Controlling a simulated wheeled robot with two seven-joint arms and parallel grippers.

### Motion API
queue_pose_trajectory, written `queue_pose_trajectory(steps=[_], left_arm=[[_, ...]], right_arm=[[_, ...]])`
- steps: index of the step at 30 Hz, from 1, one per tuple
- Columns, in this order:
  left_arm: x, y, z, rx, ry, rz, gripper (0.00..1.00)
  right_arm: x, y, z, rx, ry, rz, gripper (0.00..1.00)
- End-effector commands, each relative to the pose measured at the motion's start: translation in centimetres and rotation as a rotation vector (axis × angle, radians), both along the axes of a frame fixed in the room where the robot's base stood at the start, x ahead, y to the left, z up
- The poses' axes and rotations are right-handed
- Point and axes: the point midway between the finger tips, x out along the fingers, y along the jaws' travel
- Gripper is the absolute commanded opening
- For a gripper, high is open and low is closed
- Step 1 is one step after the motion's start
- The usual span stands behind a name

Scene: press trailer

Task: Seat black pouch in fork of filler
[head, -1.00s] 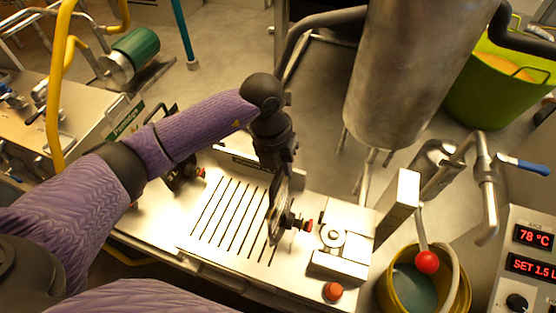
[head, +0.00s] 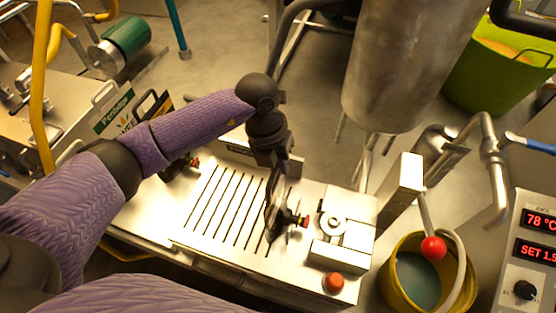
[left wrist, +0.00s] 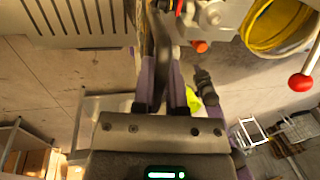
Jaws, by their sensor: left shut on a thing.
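My left gripper (head: 275,172) reaches down over the right end of the slotted steel plate. It is shut on a black pouch (head: 274,213), seen almost edge-on. The pouch's black spout with a red cap (head: 305,221) points right, toward the filler (head: 338,257). The filler is a steel block with a round fitting. The cap looks just left of that fitting and apart from it; its exact height and the fork are hard to make out. In the left wrist view the fingers (left wrist: 163,100) close on the pouch's thin edge. My right gripper is out of view.
A second black item with a red cap (head: 180,167) sits at the plate's back left, partly behind my arm. A red button (head: 333,282) is at the front. A red-knobbed lever (head: 433,248) and yellow bucket (head: 390,290) stand right. A steel tank (head: 405,65) hangs behind.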

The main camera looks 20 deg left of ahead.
Motion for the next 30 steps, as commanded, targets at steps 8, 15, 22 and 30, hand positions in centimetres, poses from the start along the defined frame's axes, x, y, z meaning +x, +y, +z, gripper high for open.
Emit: queue_pose_trajectory(steps=[8,15,22,30], left_arm=[[0.0,0.0,-0.6,0.0,0.0,0.0,0.0],[0.0,0.0,-1.1,0.0,0.0,0.0,0.0],[0.0,0.0,-1.2,0.0,0.0,0.0,0.0],[0.0,0.0,-1.1,0.0,0.0,0.0,0.57]], right_arm=[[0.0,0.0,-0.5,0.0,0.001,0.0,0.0],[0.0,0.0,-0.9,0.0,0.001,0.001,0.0],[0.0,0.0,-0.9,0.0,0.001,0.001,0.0],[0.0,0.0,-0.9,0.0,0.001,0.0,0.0]])
